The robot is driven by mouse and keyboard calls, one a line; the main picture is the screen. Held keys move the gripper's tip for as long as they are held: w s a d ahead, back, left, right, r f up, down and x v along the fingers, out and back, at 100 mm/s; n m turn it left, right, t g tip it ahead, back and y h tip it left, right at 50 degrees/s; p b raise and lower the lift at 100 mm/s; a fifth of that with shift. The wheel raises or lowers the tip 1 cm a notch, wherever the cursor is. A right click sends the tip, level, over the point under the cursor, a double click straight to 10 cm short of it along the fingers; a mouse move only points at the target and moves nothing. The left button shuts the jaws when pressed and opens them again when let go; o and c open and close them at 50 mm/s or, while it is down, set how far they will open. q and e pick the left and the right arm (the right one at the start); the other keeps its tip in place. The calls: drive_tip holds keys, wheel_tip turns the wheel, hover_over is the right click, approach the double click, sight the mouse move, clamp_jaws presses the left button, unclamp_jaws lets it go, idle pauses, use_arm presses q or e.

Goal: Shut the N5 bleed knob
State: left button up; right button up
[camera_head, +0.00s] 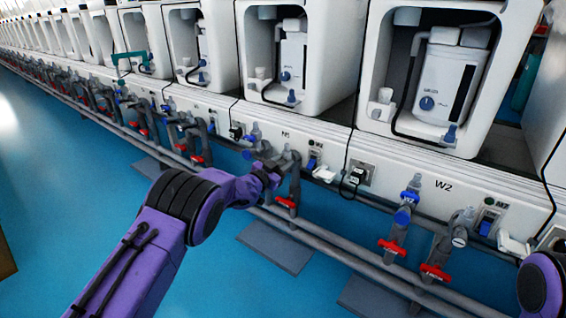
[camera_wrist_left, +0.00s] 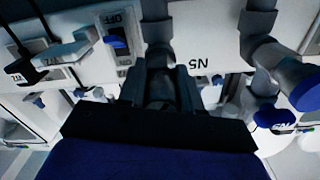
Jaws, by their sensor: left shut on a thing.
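The N5 station panel (camera_head: 286,134) carries grey pipework in the middle of the head view. My left gripper (camera_head: 272,170) reaches in from the left at the pipe fitting below the N5 label. In the left wrist view its two dark fingers (camera_wrist_left: 162,88) stand on either side of a dark grey piece, which I take for the N5 bleed knob (camera_wrist_left: 161,92), and are shut on it. The fingers hide much of it, so its turn angle cannot be told. The N5 label (camera_wrist_left: 199,64) appears upside down beside it. My right gripper is not in view.
A red handle (camera_head: 287,202) is on the pipe below. Horizontal pipes (camera_head: 340,255) run above the blue floor (camera_head: 60,185).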

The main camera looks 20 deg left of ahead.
use_arm(q)
drive_tip(key=m, duration=0.3)
drive_tip(key=shift+f+m, duration=0.1)
drive_tip(key=shift+m, duration=0.3)
drive_tip(key=m, duration=0.2)
drive_tip(key=shift+m, duration=0.3)
drive_tip(key=m+b, duration=0.1)
drive_tip(key=m, duration=0.2)
drive_tip(key=shift+m+b, duration=0.45)
drive_tip(key=shift+m, duration=0.55)
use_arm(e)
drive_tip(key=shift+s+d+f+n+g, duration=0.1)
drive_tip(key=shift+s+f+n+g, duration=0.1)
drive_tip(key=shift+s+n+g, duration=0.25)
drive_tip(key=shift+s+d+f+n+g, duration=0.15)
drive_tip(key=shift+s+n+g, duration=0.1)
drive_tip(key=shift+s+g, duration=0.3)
use_arm(q)
drive_tip(key=shift+a, duration=0.1)
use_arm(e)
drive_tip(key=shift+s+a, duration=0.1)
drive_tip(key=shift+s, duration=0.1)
use_arm(q)
drive_tip(key=o, duration=1)
drive_tip(key=shift+o, duration=0.2)
